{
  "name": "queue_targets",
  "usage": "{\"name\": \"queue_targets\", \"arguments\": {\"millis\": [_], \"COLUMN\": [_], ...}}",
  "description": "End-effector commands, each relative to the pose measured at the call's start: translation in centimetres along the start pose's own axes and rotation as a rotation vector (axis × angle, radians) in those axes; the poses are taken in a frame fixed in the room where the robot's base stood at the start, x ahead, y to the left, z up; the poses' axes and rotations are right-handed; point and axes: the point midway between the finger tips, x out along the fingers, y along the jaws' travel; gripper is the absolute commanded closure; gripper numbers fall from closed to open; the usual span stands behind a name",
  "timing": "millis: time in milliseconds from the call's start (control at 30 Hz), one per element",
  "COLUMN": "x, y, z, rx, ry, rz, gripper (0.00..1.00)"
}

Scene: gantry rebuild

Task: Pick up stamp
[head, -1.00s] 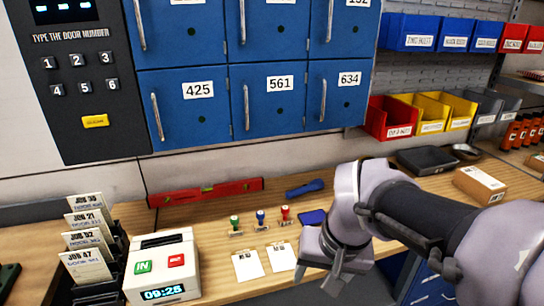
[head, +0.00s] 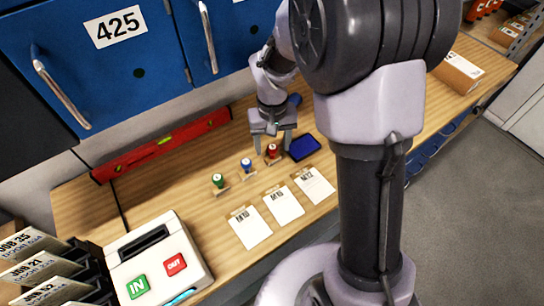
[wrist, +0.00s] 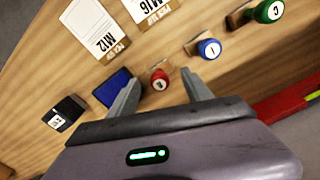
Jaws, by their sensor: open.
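Three stamps stand in a row on the wooden bench: a green one (head: 218,181), a blue one (head: 247,165) and a red one (head: 272,151). In the wrist view the red stamp (wrist: 159,80) shows between my fingers, the blue stamp (wrist: 209,48) lies just beyond the right finger, and the green stamp (wrist: 268,11) is at the top right. My gripper (head: 271,146) is open and empty, pointing down at the red stamp with a finger on either side. I cannot tell how far the fingertips are above the bench. A dark blue ink pad (head: 303,147) lies right of the red stamp.
Three tagged cards, including this one (head: 283,204), lie in front of the stamps. A red level (head: 165,146) lies along the back. A white IN/OUT time clock (head: 156,262) and a card rack (head: 38,272) stand at the left. Blue lockers (head: 85,50) rise behind.

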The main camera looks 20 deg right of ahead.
Motion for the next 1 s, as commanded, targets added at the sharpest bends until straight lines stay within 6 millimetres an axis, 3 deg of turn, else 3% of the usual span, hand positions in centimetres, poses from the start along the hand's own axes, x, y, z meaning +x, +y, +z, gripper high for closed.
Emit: {"name": "queue_targets", "arguments": {"millis": [167, 333, 533, 567, 800, 1000], "x": [1.9, 5.4, 5.5, 5.5, 5.5, 5.4], "y": [0.1, 0.2, 0.2, 0.2, 0.2, 0.2], "z": [-0.1, -0.3, -0.4, -0.4, -0.4, -0.4], "rx": [0.002, 0.002, 0.001, 0.001, 0.001, 0.001], "ry": [-0.001, -0.003, 0.000, 0.000, 0.000, 0.000], "rz": [0.000, 0.000, 0.000, 0.000, 0.000, 0.000], "gripper": [0.42, 0.42, 0.42, 0.44, 0.91, 0.92]}}
